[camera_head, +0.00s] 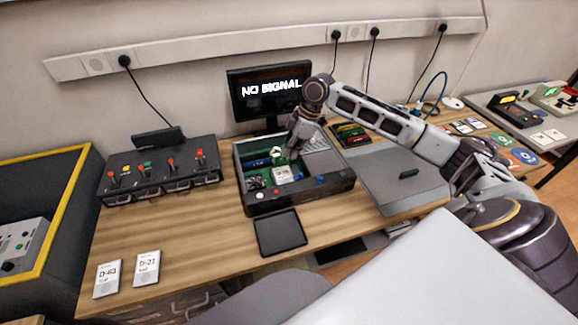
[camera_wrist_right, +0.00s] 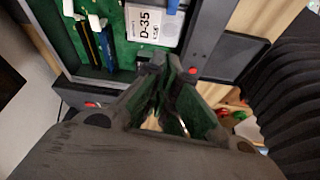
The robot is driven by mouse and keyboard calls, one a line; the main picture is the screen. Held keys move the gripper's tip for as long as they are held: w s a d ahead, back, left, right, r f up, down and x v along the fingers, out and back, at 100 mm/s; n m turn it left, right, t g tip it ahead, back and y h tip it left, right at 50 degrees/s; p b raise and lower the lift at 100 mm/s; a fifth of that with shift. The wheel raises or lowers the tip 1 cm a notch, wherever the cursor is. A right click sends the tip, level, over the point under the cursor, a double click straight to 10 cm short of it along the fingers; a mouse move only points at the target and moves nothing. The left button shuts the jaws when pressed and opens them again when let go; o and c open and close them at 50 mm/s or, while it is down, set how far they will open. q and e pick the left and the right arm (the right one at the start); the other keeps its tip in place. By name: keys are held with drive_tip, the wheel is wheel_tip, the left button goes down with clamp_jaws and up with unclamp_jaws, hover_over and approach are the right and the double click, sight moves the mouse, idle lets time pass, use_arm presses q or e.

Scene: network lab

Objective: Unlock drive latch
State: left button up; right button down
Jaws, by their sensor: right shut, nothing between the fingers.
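An open dark case (camera_head: 262,207) with a green circuit board stands on the wooden table below the monitor. A drive with a white label reading D-35 (camera_wrist_right: 155,24) sits in it; the label also shows in the head view (camera_head: 283,175). White latch-like tabs (camera_wrist_right: 97,22) top the dark slots on the board; I cannot tell which is the drive latch or its state. My right gripper (camera_head: 291,155) reaches down over the case. Its fingers (camera_wrist_right: 165,75) are shut and empty, just below the D-35 label in the wrist view. My left gripper is out of view.
A monitor (camera_head: 268,92) reading NO SIGNAL stands behind the case. A black switch panel (camera_head: 160,180) is at left, a dark tray (camera_head: 281,232) in front, a grey flat mat (camera_head: 400,180) at right. White cards (camera_head: 147,267) lie front left; the wood around them is clear.

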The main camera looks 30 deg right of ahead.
drive_tip(key=x, duration=0.7)
drive_tip(key=shift+w+d, duration=0.1)
drive_tip(key=shift+x, duration=1.2)
drive_tip(key=shift+s+d+f, duration=0.2)
drive_tip(key=shift+s+d, duration=0.1)
drive_tip(key=shift+d, duration=0.5)
drive_tip(key=shift+s+d, duration=0.25)
drive_tip(key=shift+d, duration=0.3)
drive_tip(key=shift+s+d+f, duration=0.1)
drive_tip(key=shift+s+d, duration=0.05)
drive_tip(key=shift+d, duration=0.25)
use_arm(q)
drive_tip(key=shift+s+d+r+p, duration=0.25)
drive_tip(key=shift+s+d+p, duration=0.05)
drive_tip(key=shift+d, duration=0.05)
use_arm(e)
drive_tip(key=shift+d, duration=0.1)
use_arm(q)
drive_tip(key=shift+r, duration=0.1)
